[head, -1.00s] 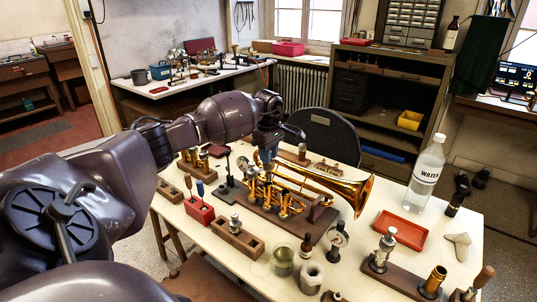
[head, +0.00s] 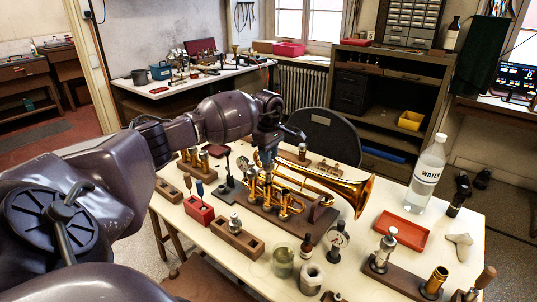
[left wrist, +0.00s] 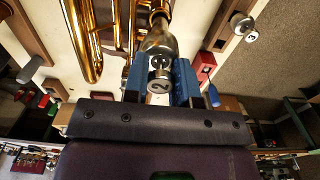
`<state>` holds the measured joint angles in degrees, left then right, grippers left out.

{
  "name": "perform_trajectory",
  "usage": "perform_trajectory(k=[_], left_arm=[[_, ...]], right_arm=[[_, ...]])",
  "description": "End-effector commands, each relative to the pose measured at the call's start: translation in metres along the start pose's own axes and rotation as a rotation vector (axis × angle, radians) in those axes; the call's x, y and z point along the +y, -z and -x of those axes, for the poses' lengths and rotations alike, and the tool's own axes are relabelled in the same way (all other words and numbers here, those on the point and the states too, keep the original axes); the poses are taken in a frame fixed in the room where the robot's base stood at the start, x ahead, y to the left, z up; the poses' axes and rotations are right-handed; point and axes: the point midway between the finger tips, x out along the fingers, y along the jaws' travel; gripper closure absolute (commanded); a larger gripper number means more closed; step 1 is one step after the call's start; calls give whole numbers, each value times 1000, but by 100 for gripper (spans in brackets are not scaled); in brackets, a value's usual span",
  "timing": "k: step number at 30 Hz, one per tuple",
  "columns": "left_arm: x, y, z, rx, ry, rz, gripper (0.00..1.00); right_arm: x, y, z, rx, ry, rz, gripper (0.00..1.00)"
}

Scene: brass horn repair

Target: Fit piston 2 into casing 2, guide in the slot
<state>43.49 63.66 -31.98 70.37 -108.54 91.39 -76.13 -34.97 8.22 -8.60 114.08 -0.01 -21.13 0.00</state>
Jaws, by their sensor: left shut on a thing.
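My left gripper (head: 265,163) is over the brass horn's (head: 345,192) valve group (head: 268,195). In the left wrist view its blue fingers (left wrist: 160,85) are shut on piston 2 (left wrist: 158,86), whose round grey cap bears a "2". The piston's silvery body (left wrist: 160,40) points away from the wrist, toward the horn's brass tubing (left wrist: 88,45). Casing 2 is hidden behind the piston and the fingers. I cannot tell whether the piston's lower end is inside the casing, or how its guide lines up with the slot. My right gripper is not in view.
A wooden block (head: 250,248) with a metal part and a red tool block (head: 199,212) stand left of the horn. A red tray (head: 402,229), a water bottle (head: 428,172) and a wooden stand (head: 395,278) are to the right. Small jars crowd the front.

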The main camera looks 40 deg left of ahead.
Motion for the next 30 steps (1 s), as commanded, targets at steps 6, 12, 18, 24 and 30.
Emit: perform_trajectory(k=[6,12,18,24,30], left_arm=[[0,0,-6,0,1,0,100],[0,0,-11,1,1,0,100],[0,0,-16,1,0,0,100],[0,0,-21,1,0,0,100],[0,0,-26,1,1,0,100]], right_arm=[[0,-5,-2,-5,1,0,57],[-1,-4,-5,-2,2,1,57],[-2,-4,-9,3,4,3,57],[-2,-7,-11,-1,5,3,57],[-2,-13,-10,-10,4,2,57]])
